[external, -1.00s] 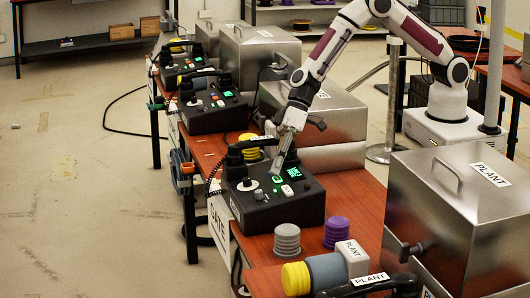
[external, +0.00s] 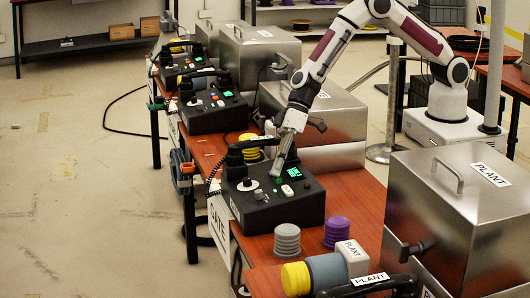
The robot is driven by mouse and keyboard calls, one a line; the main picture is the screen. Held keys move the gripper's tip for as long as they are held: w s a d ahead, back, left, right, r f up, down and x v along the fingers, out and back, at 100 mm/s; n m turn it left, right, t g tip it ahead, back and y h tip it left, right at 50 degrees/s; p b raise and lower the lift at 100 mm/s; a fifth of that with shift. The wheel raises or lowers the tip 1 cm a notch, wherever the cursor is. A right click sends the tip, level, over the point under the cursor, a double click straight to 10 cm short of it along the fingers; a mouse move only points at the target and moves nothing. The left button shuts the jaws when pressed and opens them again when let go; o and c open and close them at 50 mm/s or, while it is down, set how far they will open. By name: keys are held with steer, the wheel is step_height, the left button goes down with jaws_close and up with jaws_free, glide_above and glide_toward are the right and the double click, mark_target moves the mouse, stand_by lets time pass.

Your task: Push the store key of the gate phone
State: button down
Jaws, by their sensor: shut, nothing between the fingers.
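The gate phone (external: 262,212) is a black console on the red-brown table, with the GATE sign (external: 217,222) on the table's side to its left. Its sloped top has a lit green display (external: 292,172), a pale key (external: 287,190), a dark green key (external: 277,180), and a knob (external: 247,183) at the left. The key labels are too small to read, so I cannot tell which is the store key. My gripper (external: 278,173) is shut and empty, pointing down at the green key; its tips are at or just above it, and contact is unclear.
A handset (external: 234,160) stands at the phone's back left, with yellow discs (external: 250,147) behind. Grey (external: 287,240) and purple (external: 337,232) ribbed pieces stand in front. Another phone (external: 213,112) sits further back. Steel boxes (external: 460,225) line the right side.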

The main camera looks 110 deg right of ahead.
mark_target(290, 177)
steer(key=shift+w+r, duration=0.1)
steer(key=shift+r, duration=0.25)
steer(key=shift+w+r, duration=0.25)
steer(key=shift+r, duration=1.2)
steer(key=shift+w+r, duration=0.2)
steer(key=shift+r, duration=1.25)
